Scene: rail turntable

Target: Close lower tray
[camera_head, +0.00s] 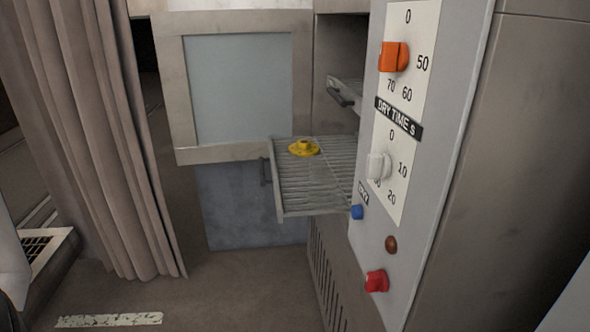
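The lower tray (318,200) is a grey wire rack pulled well out of the machine's opening. A dark handle (265,172) is on its outer left edge. A yellow round part (304,148) lies on the tray toward its far side. The upper tray (347,88) shows higher up inside the opening, with a dark handle at its front. Neither of my grippers is in view.
The cabinet door (238,85), with a pale window, stands open behind the tray. The control panel (412,130) with knobs and buttons is at right. A grey-brown curtain (95,130) hangs at left. Floor in front of the tray is clear.

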